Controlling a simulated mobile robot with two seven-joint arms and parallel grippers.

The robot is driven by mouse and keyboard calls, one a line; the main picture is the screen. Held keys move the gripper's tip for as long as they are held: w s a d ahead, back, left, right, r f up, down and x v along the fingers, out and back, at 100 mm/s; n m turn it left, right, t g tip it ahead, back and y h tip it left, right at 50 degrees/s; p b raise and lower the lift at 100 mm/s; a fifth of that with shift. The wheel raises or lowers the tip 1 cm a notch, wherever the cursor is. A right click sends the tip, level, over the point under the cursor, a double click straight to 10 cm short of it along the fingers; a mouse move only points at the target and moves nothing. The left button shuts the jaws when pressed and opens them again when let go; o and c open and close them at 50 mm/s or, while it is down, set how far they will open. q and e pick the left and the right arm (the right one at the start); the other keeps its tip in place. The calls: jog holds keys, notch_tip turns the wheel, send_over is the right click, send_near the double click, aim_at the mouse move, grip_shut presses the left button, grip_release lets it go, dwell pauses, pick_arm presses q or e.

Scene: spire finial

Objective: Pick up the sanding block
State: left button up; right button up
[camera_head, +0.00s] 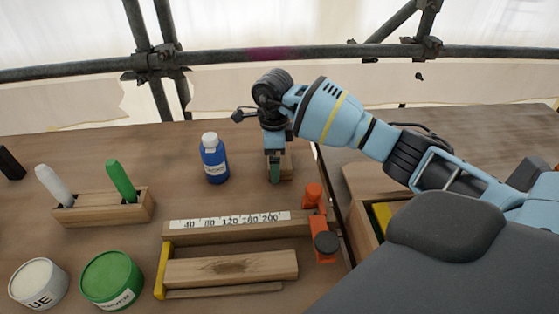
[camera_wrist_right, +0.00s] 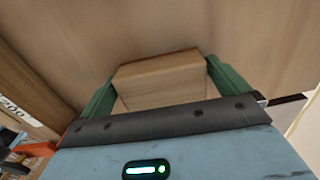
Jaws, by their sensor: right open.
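In the head view my right gripper (camera_head: 276,170) points down at the table, and a strip of the block (camera_head: 288,165) shows beside the green finger; the rest is hidden. The gripper is open. My left gripper is in neither view.
A blue bottle (camera_head: 214,160) stands left of my right gripper. In front is a wooden fixture with a number scale (camera_head: 229,220), an orange clamp (camera_head: 325,242) and a wood piece (camera_head: 232,267). A marker holder (camera_head: 104,208) and two round tins (camera_head: 112,279) are at left.

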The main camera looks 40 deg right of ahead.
jog(key=shift+f, duration=0.2)
jog(key=c, duration=0.8)
jog(key=shift+o, duration=0.2)
notch_tip(320, 180, up, 10)
jog(key=shift+r, duration=0.1)
